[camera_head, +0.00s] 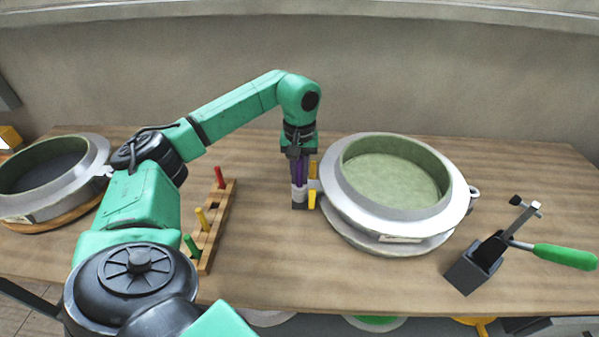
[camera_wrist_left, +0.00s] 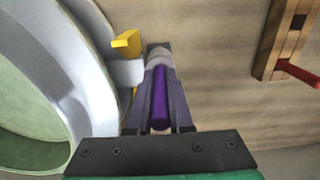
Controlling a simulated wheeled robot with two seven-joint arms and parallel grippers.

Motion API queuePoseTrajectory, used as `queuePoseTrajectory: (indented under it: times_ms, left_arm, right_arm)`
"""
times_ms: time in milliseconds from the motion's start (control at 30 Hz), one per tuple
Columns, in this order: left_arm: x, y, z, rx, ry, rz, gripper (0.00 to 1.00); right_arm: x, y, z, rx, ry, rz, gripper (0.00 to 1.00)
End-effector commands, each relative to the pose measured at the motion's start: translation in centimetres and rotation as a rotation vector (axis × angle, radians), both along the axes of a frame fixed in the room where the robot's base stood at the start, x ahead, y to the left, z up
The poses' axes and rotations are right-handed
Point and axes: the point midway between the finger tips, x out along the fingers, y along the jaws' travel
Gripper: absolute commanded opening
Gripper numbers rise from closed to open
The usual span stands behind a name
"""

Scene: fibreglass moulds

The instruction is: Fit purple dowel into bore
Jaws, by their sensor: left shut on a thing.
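My left gripper (camera_head: 299,182) points down beside the round grey mould and is shut on the purple dowel (camera_head: 299,170). In the left wrist view the purple dowel (camera_wrist_left: 159,98) lies between the two fingers of the gripper (camera_wrist_left: 160,90). Its far end is at a pale collar (camera_wrist_left: 159,57) on a dark base, at the mould's left side. I cannot tell how deep the dowel is in the bore, as the fingers and collar hide its tip. A yellow piece (camera_head: 312,193) stands right next to the collar. My right gripper is out of view.
The grey mould (camera_head: 450,213) with green inside is close to the right of the gripper. A wooden rack (camera_head: 211,240) holds red, yellow and green dowels to the left. A second mould (camera_head: 90,172) stands far left. A dark box with a green-handled tool (camera_head: 560,256) is at right.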

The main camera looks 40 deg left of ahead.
Motion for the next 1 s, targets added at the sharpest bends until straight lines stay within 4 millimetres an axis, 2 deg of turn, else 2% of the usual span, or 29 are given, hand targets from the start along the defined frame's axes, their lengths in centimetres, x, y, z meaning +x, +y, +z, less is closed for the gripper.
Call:
queuePoseTrajectory:
  times_ms: [33, 67, 100, 133, 467, 633, 867, 967, 1000]
  left_arm:
    - [0.0, 0.0, 0.0, 0.000, 0.000, 0.000, 0.00]
    - [0.0, 0.0, 0.0, 0.000, 0.000, 0.000, 0.26]
    - [0.0, 0.0, 0.0, 0.000, 0.000, 0.000, 0.42]
    - [0.0, 0.0, 0.0, 0.000, 0.000, 0.000, 0.49]
    - [0.0, 0.0, 0.3, 0.000, -0.001, 0.000, 0.49]
    - [0.1, 0.0, 2.2, -0.001, -0.004, 0.000, 0.49]
    - [0.1, -0.1, 7.9, -0.002, -0.008, -0.001, 0.49]
    - [0.1, 0.0, 10.7, -0.001, -0.006, 0.000, 0.49]
    - [0.1, 0.0, 12.0, 0.001, -0.004, 0.001, 0.49]
  right_arm:
    - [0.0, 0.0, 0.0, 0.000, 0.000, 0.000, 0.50]
    - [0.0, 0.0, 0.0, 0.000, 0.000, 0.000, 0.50]
    - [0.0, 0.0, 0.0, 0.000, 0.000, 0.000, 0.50]
    - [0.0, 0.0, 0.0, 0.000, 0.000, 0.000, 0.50]
    - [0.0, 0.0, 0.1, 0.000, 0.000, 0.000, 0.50]
    - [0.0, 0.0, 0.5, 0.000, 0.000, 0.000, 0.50]
    - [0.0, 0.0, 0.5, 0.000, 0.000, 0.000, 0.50]
    - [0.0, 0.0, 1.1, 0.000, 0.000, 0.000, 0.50]
    - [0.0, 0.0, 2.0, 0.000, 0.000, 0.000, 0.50]
